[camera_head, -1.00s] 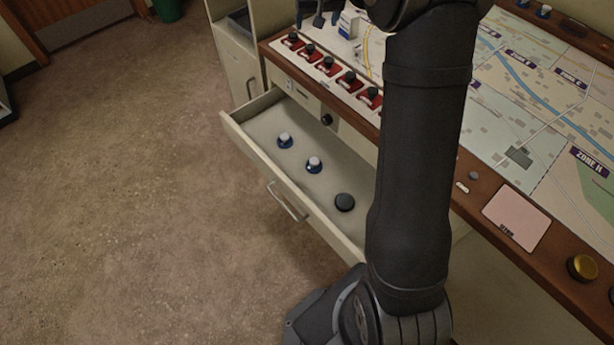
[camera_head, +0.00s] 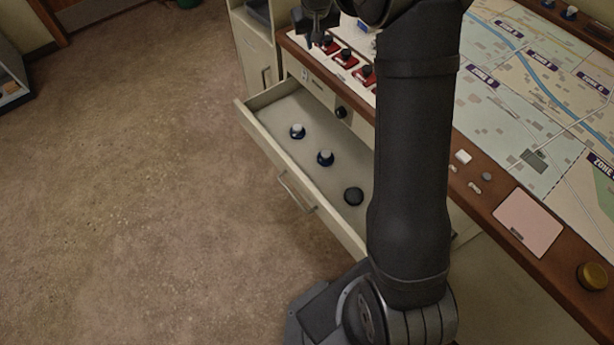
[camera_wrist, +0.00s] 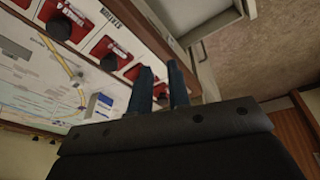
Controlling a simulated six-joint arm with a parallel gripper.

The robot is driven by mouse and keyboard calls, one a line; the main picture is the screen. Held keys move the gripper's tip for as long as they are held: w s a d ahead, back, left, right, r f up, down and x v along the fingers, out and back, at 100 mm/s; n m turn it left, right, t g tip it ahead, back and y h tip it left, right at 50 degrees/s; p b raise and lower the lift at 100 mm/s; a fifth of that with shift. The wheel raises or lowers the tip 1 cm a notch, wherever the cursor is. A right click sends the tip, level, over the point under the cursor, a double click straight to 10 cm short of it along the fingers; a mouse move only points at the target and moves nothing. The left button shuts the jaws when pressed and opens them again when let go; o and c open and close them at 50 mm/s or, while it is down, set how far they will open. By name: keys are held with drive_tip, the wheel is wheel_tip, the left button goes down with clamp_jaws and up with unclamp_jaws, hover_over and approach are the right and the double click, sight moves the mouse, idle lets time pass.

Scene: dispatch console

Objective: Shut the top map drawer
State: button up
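The map drawer (camera_head: 352,238) is cream and stands pulled well out from under the console, with a bar handle (camera_head: 296,192) on its front. Two blue-and-white pieces and a black round piece (camera_head: 353,196) lie inside. Part of the drawer is hidden behind my arm. My gripper (camera_head: 317,38) is above the console's near edge, beyond the drawer's far end, apart from the drawer front. In the wrist view my gripper (camera_wrist: 162,68) has two dark fingers with a narrow gap between them and nothing held. A cream drawer corner (camera_wrist: 222,30) shows at the upper right there.
Red switches with black knobs (camera_head: 345,58) line the console edge under my gripper. A small blue-and-white box (camera_wrist: 100,105) stands near them. A brown console rim with a pink pad (camera_head: 527,222) lies to the right. Open carpet (camera_head: 150,190) lies before the drawer.

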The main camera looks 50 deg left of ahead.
drive_tip(key=s+f+n+h, duration=0.1)
drive_tip(key=s+f, duration=0.2)
drive_tip(key=s+f+n+h, duration=0.1)
drive_tip(key=s+f, duration=0.3)
drive_tip(key=s+d+f+n+h, duration=0.1)
drive_tip(key=s+f, duration=0.2)
drive_tip(key=shift+s+d+f, duration=0.1)
drive_tip(key=shift+s+f, duration=0.05)
drive_tip(key=shift+s, duration=0.2)
clamp_jaws()
drive_tip(key=s+d+f+n+t+h, duration=0.35)
drive_tip(key=s+d+f, duration=0.25)
drive_tip(key=s+f, duration=0.5)
drive_tip(key=n+t+y, duration=0.4)
drive_tip(key=n+t, duration=0.9)
drive_tip(key=n, duration=0.3)
approach(317, 199)
drive_tip(key=w, duration=0.6)
drive_tip(key=shift+w, duration=0.4)
drive_tip(key=shift+w, duration=0.1)
drive_tip(key=w, duration=2.3)
drive_tip(key=shift+w, duration=0.3)
drive_tip(key=shift+w+r, duration=0.1)
drive_tip(key=shift+w, duration=0.4)
